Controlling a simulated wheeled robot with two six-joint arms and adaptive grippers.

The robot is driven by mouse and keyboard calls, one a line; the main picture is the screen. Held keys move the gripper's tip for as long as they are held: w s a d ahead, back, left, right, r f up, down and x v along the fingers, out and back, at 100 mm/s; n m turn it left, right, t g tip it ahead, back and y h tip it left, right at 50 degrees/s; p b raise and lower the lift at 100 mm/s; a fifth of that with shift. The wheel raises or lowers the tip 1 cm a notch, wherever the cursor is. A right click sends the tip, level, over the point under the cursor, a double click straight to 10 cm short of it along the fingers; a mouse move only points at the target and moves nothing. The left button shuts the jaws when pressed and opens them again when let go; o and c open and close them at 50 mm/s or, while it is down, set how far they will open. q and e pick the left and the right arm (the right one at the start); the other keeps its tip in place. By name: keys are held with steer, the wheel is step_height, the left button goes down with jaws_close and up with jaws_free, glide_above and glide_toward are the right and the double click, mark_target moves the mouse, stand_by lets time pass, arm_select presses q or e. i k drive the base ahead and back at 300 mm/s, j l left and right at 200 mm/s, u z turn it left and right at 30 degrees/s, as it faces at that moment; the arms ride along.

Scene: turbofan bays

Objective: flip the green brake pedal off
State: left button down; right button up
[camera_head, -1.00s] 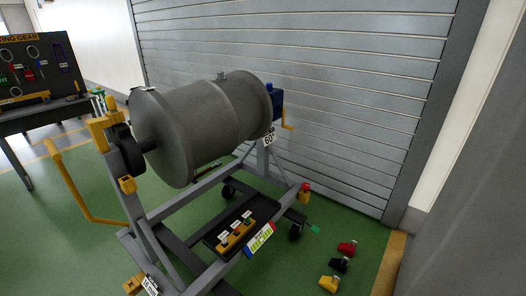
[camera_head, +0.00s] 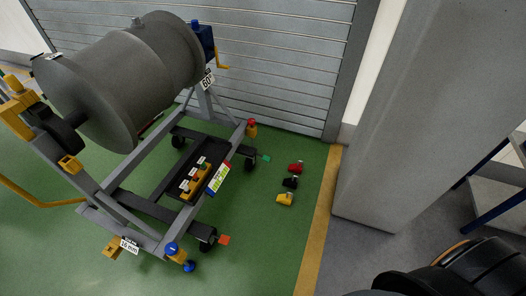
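The green brake pedal (camera_head: 265,158) is a small flat tab at the caster on the far right corner of the grey wheeled stand (camera_head: 133,158). It sticks out to the right of the black caster (camera_head: 249,164), just above the green floor. It is too small to tell its exact tilt. An orange pedal (camera_head: 224,240) sticks out from the nearer caster (camera_head: 207,241). Neither of my grippers shows in the head view.
The stand carries a big grey drum (camera_head: 125,80). Red, black and yellow small items (camera_head: 285,199) lie on the floor right of the green pedal. A grey pillar (camera_head: 400,140) stands at right.

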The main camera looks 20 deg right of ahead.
mark_target(265, 158)
steer(key=i+l+z, duration=0.15)
steer(key=i+l, duration=0.3)
steer(key=i+l+z, duration=0.15)
steer(key=i+l, duration=0.25)
steer(key=i+l+z, duration=0.15)
steer(key=i+l, duration=0.2)
steer(key=i, duration=0.2)
steer(key=i+l+z, duration=0.15)
steer(key=i+l, duration=0.15)
steer(key=i, duration=0.2)
